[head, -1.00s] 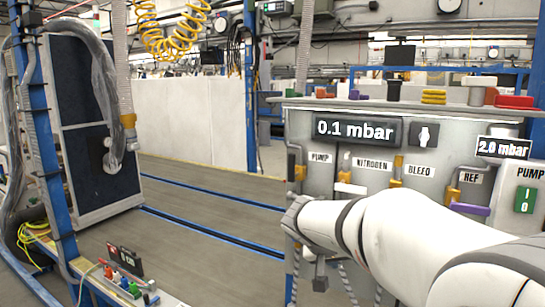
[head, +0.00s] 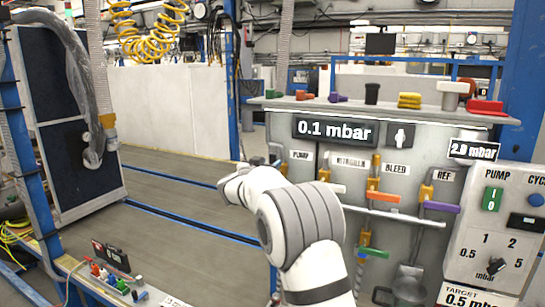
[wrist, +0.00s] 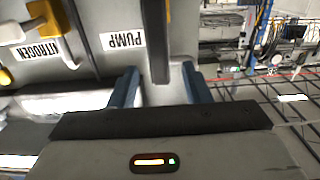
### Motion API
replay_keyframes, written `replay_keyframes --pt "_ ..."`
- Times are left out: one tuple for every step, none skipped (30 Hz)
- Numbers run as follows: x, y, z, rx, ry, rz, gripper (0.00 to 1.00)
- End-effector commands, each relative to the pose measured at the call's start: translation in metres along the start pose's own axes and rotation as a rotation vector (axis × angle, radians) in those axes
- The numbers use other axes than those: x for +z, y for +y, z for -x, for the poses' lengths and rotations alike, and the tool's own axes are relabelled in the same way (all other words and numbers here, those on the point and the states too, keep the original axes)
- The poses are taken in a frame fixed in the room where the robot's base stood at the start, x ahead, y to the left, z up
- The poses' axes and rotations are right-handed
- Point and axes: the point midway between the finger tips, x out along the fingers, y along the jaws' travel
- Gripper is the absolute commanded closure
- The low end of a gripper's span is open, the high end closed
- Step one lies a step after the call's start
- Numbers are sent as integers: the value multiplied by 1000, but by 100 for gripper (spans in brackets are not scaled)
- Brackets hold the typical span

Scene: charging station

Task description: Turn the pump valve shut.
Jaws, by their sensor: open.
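In the wrist view, my gripper (wrist: 160,88) is open, its two blue fingers apart. A dark grey bar (wrist: 159,40), which looks like the pump valve's handle, comes down from the top edge and ends between the fingers. I cannot tell whether a finger touches it. The PUMP label (wrist: 127,40) is just left of the bar. In the head view, the PUMP label (head: 300,155) shows on the panel above my arm. My arm hides most of the pump valve and my gripper there.
The nitrogen valve (wrist: 52,22) with its white lever is near the pump valve. The bleed valve's orange lever (head: 383,196) and the ref valve's purple lever (head: 441,207) are farther right. The display (head: 334,131) reads 0.1 mbar. Open floor (head: 170,250) lies left of the panel.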

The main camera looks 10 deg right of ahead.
Motion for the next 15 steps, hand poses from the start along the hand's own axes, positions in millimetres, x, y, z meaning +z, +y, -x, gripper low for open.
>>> replay_keyframes --pt "-4 1 -10 3 -1 0 56" --pt "-3 1 -14 3 -2 1 56" --pt "-3 1 -19 2 -2 0 56" --pt "-3 0 -23 1 -2 0 56" --pt "-2 0 -26 1 -2 1 56" --pt "-2 0 -29 1 -1 0 56" --pt "-2 0 -32 1 -1 0 56" --pt "-2 0 -33 1 0 0 56" --pt "-1 0 -35 1 -1 1 56" --pt "-1 0 -36 1 -1 1 56" --pt "0 0 -37 0 -1 1 56" --pt "0 0 -37 0 -1 1 56" --pt "0 0 -37 0 -1 1 56" --pt "0 0 -37 0 -1 1 56" --pt "0 0 -37 0 -1 1 56"
